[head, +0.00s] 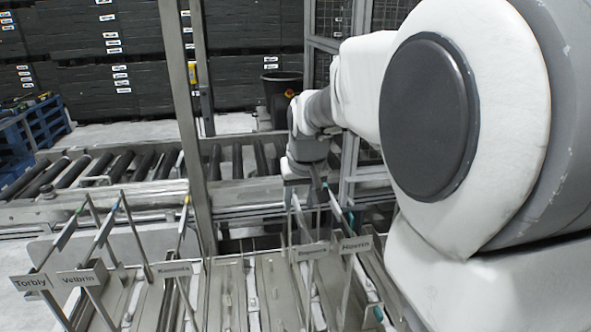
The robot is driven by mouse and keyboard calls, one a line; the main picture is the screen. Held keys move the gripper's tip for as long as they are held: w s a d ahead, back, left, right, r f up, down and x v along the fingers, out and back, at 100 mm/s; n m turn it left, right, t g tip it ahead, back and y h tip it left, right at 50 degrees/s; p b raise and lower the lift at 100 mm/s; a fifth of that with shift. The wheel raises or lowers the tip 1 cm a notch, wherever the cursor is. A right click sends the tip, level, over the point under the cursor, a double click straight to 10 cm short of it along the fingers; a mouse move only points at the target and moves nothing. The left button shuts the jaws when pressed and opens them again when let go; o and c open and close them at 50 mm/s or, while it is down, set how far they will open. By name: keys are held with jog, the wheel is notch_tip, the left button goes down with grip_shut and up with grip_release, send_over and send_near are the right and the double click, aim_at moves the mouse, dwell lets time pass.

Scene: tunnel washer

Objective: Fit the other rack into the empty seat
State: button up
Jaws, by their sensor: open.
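Several metal racks with labelled uprights and long handles stand in the washer's bed. Labels read about Torbly (31,282), Velbrin (82,278) and a blurred one (174,269) on the left. Two more label plates, one blurred (311,251) and one like Hizerin (356,244), are on the right. Between these groups, a stretch of the bed (232,295) has no upright. My gripper (318,187) is small in the head view, pointing down by the far ends of the right-hand racks' handles. It is open; whether a handle lies between its fingers is unclear.
A roller conveyor (120,168) runs across behind the racks. A steel post (188,120) rises in front of it. A black bin (283,95), a blue pallet (33,130) and stacked dark crates (90,85) stand farther back. My arm hides the right side.

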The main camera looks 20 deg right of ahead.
jog(key=d+v, duration=0.1)
jog(key=v, duration=0.9)
jog(key=s+a+f+n, duration=0.1)
jog(key=s+a+f, duration=0.2)
jog(key=s, duration=0.6)
jog(key=s+a+f+n+t, duration=0.1)
jog(key=s+a+f, duration=0.2)
jog(key=s+a, duration=0.3)
jog(key=s, duration=0.3)
jog(key=shift+a+f+y, duration=0.35)
jog(key=shift+y, duration=0.05)
jog(key=shift+s+d, duration=0.1)
jog(key=shift+s, duration=0.05)
